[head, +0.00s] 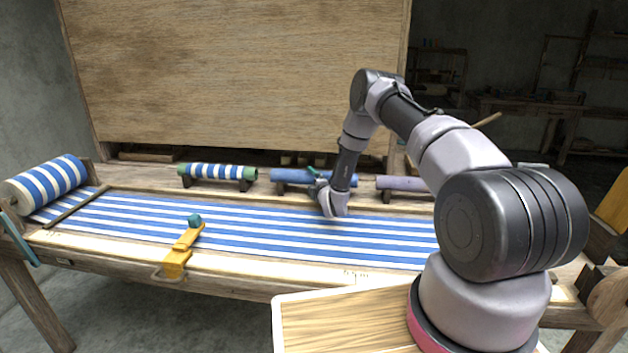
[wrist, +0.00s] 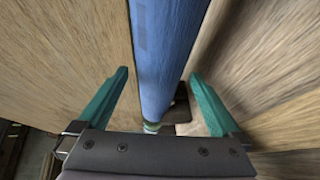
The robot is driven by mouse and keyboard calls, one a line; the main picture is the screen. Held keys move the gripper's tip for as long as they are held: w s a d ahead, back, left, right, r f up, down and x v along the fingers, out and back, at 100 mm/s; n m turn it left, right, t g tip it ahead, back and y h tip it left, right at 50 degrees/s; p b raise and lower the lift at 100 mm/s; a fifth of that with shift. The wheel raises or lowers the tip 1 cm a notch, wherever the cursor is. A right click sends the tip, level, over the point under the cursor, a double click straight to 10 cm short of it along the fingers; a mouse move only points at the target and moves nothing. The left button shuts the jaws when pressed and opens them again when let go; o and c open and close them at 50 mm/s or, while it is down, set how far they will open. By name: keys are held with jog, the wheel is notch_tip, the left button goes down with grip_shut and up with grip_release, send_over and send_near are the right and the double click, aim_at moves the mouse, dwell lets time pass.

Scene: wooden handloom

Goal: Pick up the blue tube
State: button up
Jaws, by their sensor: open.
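The blue tube (head: 289,175) lies level on dark supports at the back of the loom, between a striped roll and a lilac tube. My gripper (head: 314,173) is at the tube's right part, and its teal fingers are small in the head view. In the wrist view the blue tube (wrist: 163,50) runs down from the top edge and ends near the gripper body. My open gripper (wrist: 158,76) has one teal finger on each side of it, with a gap on both sides. I cannot tell how far the fingertips reach down around the tube. A dark support shows beside the tube's end.
The striped roll (head: 217,171) and the lilac tube (head: 402,183) rest on either side along the same back ledge. Blue and white striped cloth (head: 270,232) covers the loom bed. A yellow tool (head: 181,252) with a teal knob sits at the front beam. A wooden panel (head: 235,75) rises behind.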

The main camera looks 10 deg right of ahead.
aim_at(308, 178)
jog(key=x, duration=0.3)
jog(key=shift+w, duration=0.2)
grip_shut()
jog(key=shift+r, duration=0.15)
